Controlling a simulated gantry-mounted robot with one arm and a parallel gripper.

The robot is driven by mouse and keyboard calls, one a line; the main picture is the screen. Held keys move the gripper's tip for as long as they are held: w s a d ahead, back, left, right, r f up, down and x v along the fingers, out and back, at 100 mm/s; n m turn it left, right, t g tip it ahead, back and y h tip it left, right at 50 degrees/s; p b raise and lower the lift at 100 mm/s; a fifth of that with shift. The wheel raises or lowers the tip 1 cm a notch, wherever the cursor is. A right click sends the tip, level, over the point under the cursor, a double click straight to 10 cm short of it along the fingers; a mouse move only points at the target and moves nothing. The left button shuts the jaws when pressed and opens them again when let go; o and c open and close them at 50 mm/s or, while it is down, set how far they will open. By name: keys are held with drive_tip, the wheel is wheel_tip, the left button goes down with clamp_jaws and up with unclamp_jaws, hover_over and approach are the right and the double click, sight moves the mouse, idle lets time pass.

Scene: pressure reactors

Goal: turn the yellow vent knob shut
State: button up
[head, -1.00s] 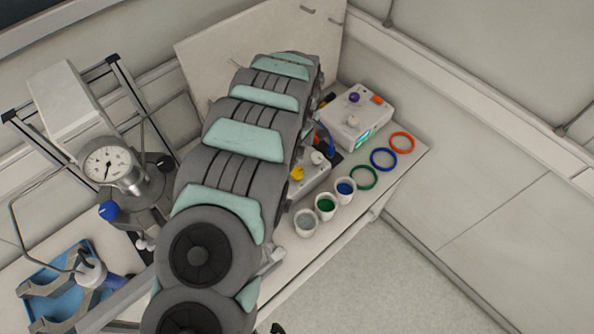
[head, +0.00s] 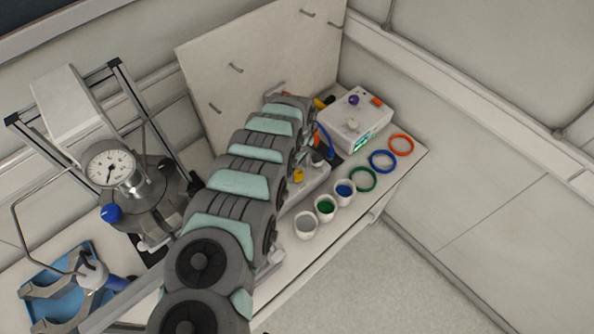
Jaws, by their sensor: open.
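The yellow vent knob (head: 298,176) sits on a light block (head: 312,184) on the bench, just right of my arm. The arm covers the block's left part. The knob looks small and upright, and its exact angle is too small to tell. A greyish knob (head: 318,159) is on the same block, behind and right of the yellow one. My arm reaches from the bottom centre up toward the back panel. My gripper is hidden behind the arm links, so its place relative to the knob does not show.
Cups (head: 325,207) stand in a row in front of the block. Green, blue and orange rings (head: 382,160) lie to the right. A white control box (head: 347,124) stands behind. A gauge vessel (head: 112,168) and blue tray (head: 62,285) are at left. A white panel (head: 255,50) stands at the back.

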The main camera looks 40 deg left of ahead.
drive_tip(key=shift+f, duration=0.7)
clamp_jaws()
idle(0.4)
